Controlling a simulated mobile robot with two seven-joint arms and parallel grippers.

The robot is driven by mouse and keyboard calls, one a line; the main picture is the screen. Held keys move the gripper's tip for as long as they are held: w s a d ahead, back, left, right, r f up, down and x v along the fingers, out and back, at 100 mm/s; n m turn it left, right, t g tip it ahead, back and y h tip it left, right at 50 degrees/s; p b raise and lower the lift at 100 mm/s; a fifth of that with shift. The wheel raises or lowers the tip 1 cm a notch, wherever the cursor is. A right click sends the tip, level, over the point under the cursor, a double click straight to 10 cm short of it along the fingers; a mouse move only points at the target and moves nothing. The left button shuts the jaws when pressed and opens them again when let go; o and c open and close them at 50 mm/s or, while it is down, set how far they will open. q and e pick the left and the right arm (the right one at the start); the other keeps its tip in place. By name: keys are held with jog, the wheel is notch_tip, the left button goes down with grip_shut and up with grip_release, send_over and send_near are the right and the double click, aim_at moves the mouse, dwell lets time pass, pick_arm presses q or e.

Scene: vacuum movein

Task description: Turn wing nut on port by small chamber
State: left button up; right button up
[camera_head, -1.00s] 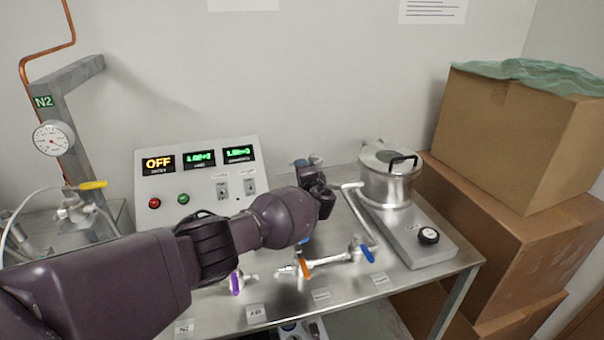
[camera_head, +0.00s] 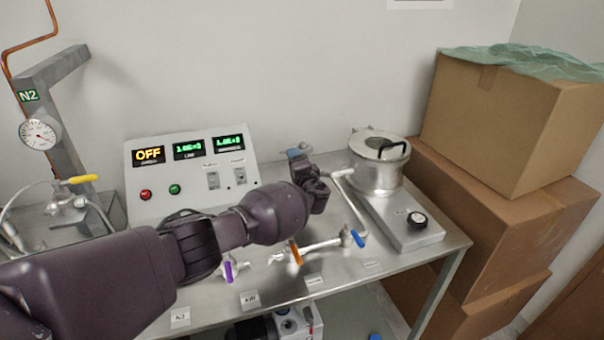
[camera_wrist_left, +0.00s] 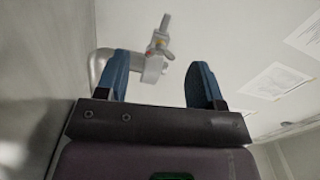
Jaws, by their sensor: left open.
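The small chamber, a round steel pot with a black handle (camera_head: 377,170), stands at the back right of the steel bench. My left arm reaches across the bench, and my left gripper (camera_head: 298,153) is just left of the chamber, with its blue fingers mostly hidden by the wrist. In the left wrist view the gripper (camera_wrist_left: 160,85) is open with nothing gripped. A pale metal fitting (camera_wrist_left: 155,68) with a stem and small coloured spots shows beyond and between the fingertips, beside a bent pipe (camera_wrist_left: 100,62).
Valves with purple (camera_head: 229,272), orange (camera_head: 296,253) and blue (camera_head: 358,239) handles line the bench front. A control panel (camera_head: 190,175) stands behind my arm. Stacked cardboard boxes (camera_head: 500,130) fill the right side.

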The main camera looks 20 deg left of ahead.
pick_arm(q)
jog(key=v, duration=0.8)
jog(key=shift+p, duration=0.3)
